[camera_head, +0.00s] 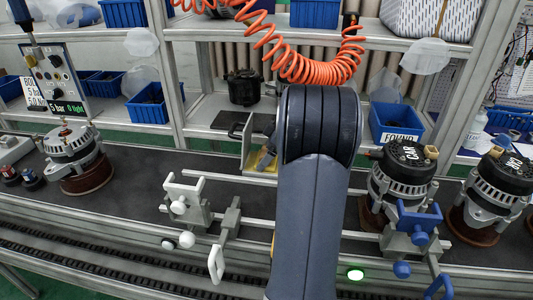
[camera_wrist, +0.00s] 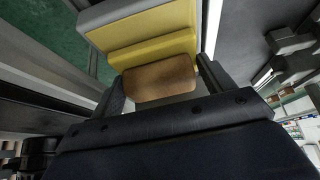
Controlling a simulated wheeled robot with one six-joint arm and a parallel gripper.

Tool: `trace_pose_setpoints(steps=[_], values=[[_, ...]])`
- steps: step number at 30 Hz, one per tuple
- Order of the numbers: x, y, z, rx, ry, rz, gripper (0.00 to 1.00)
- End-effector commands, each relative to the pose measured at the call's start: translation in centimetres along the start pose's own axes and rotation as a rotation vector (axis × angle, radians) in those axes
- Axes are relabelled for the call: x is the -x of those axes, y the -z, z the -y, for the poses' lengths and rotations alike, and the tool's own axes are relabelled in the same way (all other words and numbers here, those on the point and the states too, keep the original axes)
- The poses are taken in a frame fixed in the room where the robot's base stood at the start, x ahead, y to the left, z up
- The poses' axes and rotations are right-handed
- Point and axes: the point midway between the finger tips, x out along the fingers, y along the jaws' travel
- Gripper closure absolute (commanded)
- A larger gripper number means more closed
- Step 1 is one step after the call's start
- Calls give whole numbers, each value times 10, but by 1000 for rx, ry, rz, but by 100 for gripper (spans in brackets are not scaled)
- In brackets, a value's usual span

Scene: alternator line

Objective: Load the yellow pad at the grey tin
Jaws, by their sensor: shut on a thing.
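In the wrist view a brown block with rounded corners (camera_wrist: 160,80) lies between the two fingers of my gripper (camera_wrist: 161,86), which is shut on it. Just beyond the block is a yellow stepped piece (camera_wrist: 150,32) with a pale side face; I cannot tell whether the block touches it. In the head view a small yellow patch (camera_head: 262,164) with a pale upright plate (camera_head: 246,142) shows left of my arm, on the far side of the dark belt. My arm hides much of the area there. I cannot pick out a grey tin.
A grey clamp fixture (camera_head: 187,202) and a blue-handled one (camera_head: 411,232) stand along the near rail. Alternators stand at the left (camera_head: 72,150) and right (camera_head: 401,172). An orange coiled hose (camera_head: 310,66) hangs above. A blue bin (camera_head: 395,122) sits behind.

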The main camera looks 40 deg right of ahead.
Motion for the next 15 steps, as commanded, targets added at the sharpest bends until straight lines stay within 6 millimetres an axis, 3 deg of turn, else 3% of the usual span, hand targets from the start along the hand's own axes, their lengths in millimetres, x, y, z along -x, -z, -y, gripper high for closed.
trace_pose_setpoints(steps=[15], values=[[33,19,0,1,0,1,42]])
